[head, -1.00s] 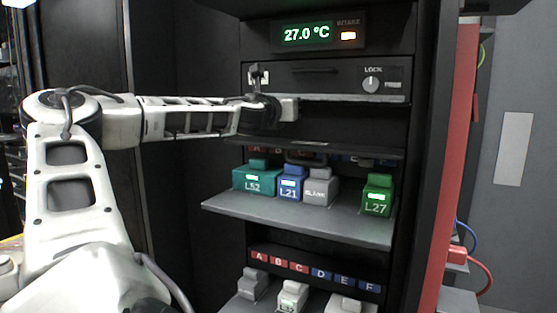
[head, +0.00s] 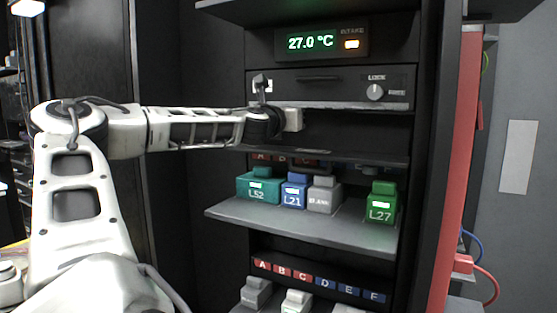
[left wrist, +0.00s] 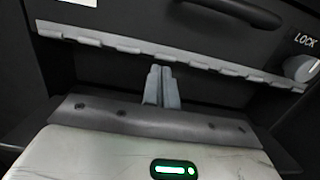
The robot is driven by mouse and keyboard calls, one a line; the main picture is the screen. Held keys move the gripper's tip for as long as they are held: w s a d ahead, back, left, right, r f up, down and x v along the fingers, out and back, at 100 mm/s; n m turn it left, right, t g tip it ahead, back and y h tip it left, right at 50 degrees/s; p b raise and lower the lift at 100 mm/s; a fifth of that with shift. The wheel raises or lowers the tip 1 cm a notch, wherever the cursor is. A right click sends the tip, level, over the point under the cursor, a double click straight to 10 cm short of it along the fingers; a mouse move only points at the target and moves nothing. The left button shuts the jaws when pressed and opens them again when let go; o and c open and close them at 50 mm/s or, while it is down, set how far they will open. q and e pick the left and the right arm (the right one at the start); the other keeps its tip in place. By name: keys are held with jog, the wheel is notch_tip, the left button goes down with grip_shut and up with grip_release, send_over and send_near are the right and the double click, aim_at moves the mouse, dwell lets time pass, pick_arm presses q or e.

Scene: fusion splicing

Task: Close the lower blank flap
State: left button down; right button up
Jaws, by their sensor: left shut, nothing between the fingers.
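A dark flat panel (head: 340,157), which looks like the lower blank flap, juts out nearly level below the dark opening (head: 350,132) in the rack. My left gripper (head: 296,120) is in front of that opening, above the panel and below the lock drawer. In the left wrist view its fingers (left wrist: 160,72) are shut together and empty, just below the drawer's scalloped lower edge (left wrist: 170,55). I cannot tell whether they touch anything. The left wrist hides part of the opening's left side. My right gripper is not in view.
The lock drawer (head: 335,84) above is shut. A grey shelf (head: 300,222) below holds teal, blue, grey and green blocks. Another labelled row (head: 320,281) is lower down. A red upright (head: 457,160) bounds the rack at right.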

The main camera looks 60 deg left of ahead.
aim_at(293, 150)
pick_arm(q)
notch_tip(293, 150, down, 4)
jog(key=b, duration=0.2)
jog(key=shift+d+f+b, duration=0.1)
jog(key=shift+b, duration=0.25)
jog(key=b+v, duration=0.3)
jog(key=v, duration=0.7)
jog(key=shift+f, duration=0.25)
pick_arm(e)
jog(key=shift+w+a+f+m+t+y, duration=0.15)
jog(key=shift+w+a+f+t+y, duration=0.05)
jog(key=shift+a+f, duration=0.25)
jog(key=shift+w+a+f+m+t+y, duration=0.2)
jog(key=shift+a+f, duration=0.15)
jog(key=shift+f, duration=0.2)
